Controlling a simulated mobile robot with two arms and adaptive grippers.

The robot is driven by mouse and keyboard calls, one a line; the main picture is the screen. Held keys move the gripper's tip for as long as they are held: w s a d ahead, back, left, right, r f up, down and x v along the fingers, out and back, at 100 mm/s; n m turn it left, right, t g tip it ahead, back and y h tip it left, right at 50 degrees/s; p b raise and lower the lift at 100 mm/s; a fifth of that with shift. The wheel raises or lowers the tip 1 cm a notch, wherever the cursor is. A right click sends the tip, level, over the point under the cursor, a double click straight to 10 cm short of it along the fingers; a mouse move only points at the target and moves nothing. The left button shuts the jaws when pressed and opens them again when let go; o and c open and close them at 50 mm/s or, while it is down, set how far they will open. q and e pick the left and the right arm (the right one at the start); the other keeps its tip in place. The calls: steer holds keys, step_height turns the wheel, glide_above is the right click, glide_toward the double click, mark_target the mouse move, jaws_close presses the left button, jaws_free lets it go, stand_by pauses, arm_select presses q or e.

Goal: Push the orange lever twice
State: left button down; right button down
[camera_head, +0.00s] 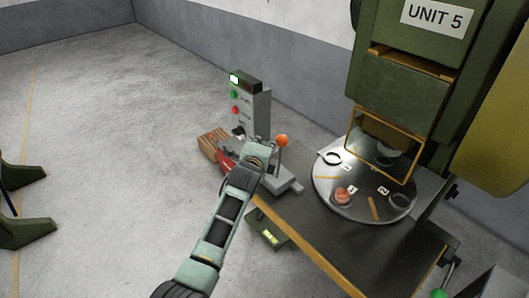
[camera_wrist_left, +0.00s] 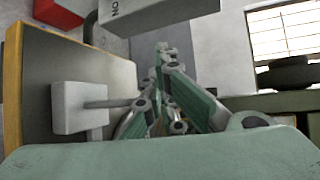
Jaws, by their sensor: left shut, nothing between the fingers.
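The orange lever (camera_head: 281,141) is a ball knob on a thin grey rod, standing on a grey base (camera_head: 288,186) at the left end of the dark table. My left gripper (camera_head: 256,160) is beside the rod, on its left and a little below the knob; I cannot tell whether it touches. In the left wrist view the green fingers of my left gripper (camera_wrist_left: 163,52) are together with nothing between them. A grey block with a rod (camera_wrist_left: 82,108) shows left of the fingers there; the orange knob is not visible in that view. My right gripper is out of view.
A grey control box (camera_head: 250,104) with green and red buttons stands behind the lever. A wooden crate (camera_head: 208,145) is behind my gripper.

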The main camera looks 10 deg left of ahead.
arm_select(q)
steer(key=shift+w+d+r, duration=0.1)
steer(key=shift+w+d, duration=0.2)
stand_by(0.5)
stand_by(0.5)
steer(key=s+a+f+p, duration=0.1)
steer(key=s+a+p, duration=0.3)
steer(key=s+p, duration=0.1)
steer(key=shift+s+a+f, duration=0.3)
steer(key=shift+s, duration=0.05)
stand_by(0.6)
